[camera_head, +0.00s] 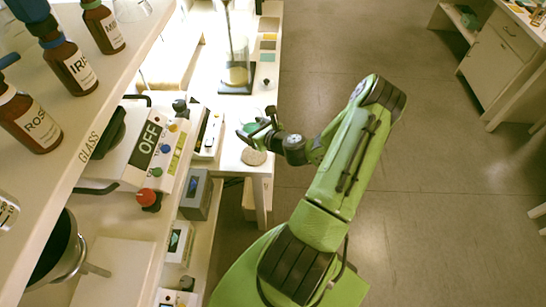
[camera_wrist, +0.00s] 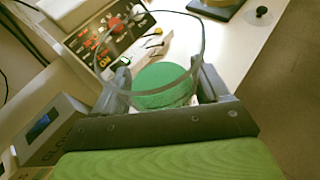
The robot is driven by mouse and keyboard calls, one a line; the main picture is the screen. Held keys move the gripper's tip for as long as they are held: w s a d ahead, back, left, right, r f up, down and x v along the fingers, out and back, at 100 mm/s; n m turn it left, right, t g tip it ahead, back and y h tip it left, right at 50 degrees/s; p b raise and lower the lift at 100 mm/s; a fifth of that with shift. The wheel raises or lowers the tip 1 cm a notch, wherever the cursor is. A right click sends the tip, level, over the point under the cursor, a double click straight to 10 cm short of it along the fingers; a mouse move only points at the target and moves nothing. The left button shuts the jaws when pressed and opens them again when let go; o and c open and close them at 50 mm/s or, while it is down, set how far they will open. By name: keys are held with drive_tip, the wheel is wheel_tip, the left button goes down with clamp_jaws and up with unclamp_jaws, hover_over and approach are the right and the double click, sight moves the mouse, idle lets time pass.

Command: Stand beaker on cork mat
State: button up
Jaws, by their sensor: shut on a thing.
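My gripper (camera_head: 258,129) is shut on a clear glass beaker (camera_head: 250,126) with green contents, over the corner of the white bench. In the wrist view the beaker's green contents (camera_wrist: 165,86) show between the two fingers of my gripper (camera_wrist: 163,88), with its clear rim looping above them. The round tan cork mat (camera_head: 254,157) lies at the bench's near corner, just below my gripper in the head view. I cannot make out the mat in the wrist view. I cannot tell how high the beaker's base is above the bench.
A stand with a glass cylinder (camera_head: 236,62) is farther back on the bench (camera_head: 232,174). Boxed instruments, one marked OFF (camera_head: 150,146), are at left. A shelf with brown labelled bottles (camera_head: 70,66) overhangs the left side. Open floor (camera_head: 440,190) lies to the right.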

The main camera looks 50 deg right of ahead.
wheel_tip(320, 180, down, 10)
drive_tip(key=b, duration=0.3)
drive_tip(key=shift+w+r, duration=0.1)
drive_tip(key=shift+r, duration=0.1)
drive_tip(key=shift+f, duration=0.15)
drive_tip(key=o, duration=1.2)
drive_tip(key=shift+s+r, duration=0.3)
drive_tip(key=p+v, duration=0.1)
drive_tip(key=v, duration=1)
drive_tip(key=shift+s+a, duration=0.1)
drive_tip(key=shift+s, duration=0.05)
